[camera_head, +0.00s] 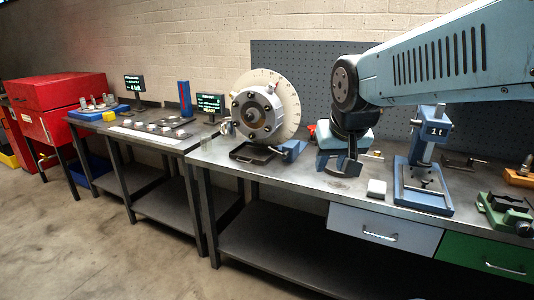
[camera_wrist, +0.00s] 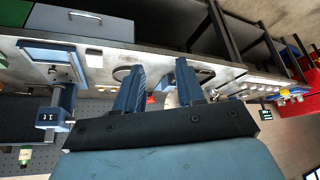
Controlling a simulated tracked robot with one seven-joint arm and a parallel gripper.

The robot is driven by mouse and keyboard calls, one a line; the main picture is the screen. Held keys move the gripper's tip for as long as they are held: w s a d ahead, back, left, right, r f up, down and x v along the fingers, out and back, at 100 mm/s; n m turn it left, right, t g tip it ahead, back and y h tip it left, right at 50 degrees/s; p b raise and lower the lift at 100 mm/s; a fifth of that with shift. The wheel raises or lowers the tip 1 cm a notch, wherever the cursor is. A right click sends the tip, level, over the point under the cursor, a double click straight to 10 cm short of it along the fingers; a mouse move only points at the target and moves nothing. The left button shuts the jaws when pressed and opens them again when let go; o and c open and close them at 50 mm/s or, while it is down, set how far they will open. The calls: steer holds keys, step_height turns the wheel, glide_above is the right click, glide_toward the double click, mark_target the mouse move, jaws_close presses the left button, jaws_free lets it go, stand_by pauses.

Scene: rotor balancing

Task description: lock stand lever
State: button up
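The rotor (camera_head: 257,115), a grey hub in front of a pale graduated disc (camera_head: 285,95), stands on the bench. A blue part of its stand (camera_head: 292,150) shows low at its right. I cannot make out a separate lever on the stand; part of the stand is hidden behind the rotor. My gripper (camera_head: 340,165) hangs over the bench to the right of the stand, apart from it. In the wrist view my gripper (camera_wrist: 160,65) has its two blue fingers spread with nothing between them. The gripper body hides most of the rotor there.
A blue press marked 1t (camera_head: 430,165) stands right of my gripper, with a white block (camera_head: 377,188) between. A black tray (camera_head: 252,154) lies before the rotor. A green vise (camera_head: 505,212) sits far right. Monitors and a parts table (camera_head: 150,138) are left. The front bench strip is mostly clear.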

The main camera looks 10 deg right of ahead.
steer(key=w+a+f+m, duration=0.1)
steer(key=w+f+m, duration=0.15)
steer(key=w, duration=0.55)
steer(key=w+f+m, duration=0.1)
steer(key=w+f, duration=0.3)
steer(key=w, duration=0.4)
steer(key=m+t+y, duration=0.5)
steer(key=m+t, duration=0.3)
steer(key=m, duration=0.8)
glide_toward(276, 152)
steer(key=s, duration=0.3)
steer(key=shift+s+a+f, duration=0.2)
steer(key=shift+a, duration=0.1)
steer(key=shift+w+d+r+m+t, duration=0.15)
steer(key=shift+w+d+m+t, duration=0.15)
steer(key=shift+d+m+t, duration=0.2)
steer(key=shift+w, duration=0.25)
steer(key=x, duration=1.3)
steer(key=shift+w, duration=0.15)
steer(key=shift+c, duration=0.3)
